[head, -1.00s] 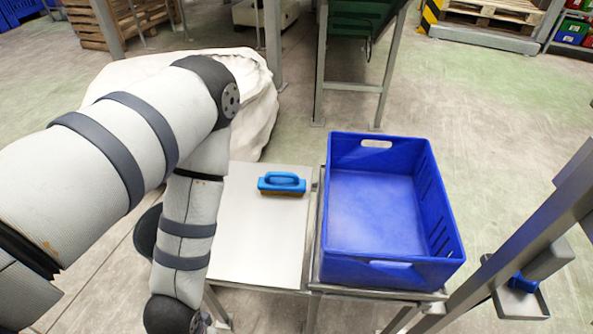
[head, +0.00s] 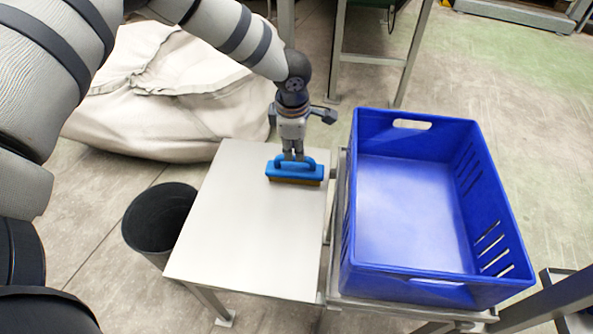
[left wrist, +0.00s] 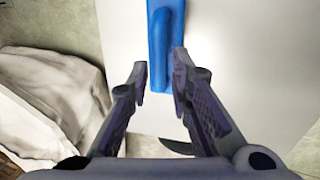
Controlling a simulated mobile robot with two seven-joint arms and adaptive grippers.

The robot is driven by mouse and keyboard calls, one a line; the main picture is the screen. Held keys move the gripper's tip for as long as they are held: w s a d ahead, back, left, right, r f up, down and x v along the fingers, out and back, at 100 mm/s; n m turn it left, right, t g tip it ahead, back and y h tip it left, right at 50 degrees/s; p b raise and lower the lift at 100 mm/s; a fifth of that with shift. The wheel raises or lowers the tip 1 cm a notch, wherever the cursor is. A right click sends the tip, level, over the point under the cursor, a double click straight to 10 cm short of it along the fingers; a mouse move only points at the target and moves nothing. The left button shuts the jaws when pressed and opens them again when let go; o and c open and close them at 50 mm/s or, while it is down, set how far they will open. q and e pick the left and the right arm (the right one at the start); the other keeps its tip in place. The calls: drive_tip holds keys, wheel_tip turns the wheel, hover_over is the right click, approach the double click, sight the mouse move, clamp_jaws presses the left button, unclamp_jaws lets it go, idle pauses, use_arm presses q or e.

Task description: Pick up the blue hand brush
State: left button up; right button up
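The blue hand brush (head: 295,171), with brown bristles below, lies on the pale metal table (head: 250,235) near its far right corner. Its loop handle faces up. My left gripper (head: 293,155) points down at the handle from above. In the left wrist view, the brush (left wrist: 161,32) reaches down from the top edge between and ahead of the fingertips. The left gripper (left wrist: 160,72) is open there, with a gap between its fingers. I cannot tell whether a finger touches the handle. My right gripper is not in view.
A large blue crate (head: 349,255), empty, stands just right of the table. A black bin (head: 152,240) stands at the table's left. A big pale sack (head: 165,95) lies behind the table on the left. The table's front part is clear.

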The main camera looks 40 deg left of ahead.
sight(294, 156)
use_arm(q)
drive_tip(key=f, duration=0.3)
drive_tip(key=w+a+f+b, duration=0.1)
drive_tip(key=f, duration=0.1)
drive_tip(key=shift+f, duration=0.25)
clamp_jaws()
wheel_tip(294, 156, up, 10)
drive_tip(key=shift+d+r+p, duration=0.1)
drive_tip(key=shift+p, duration=0.7)
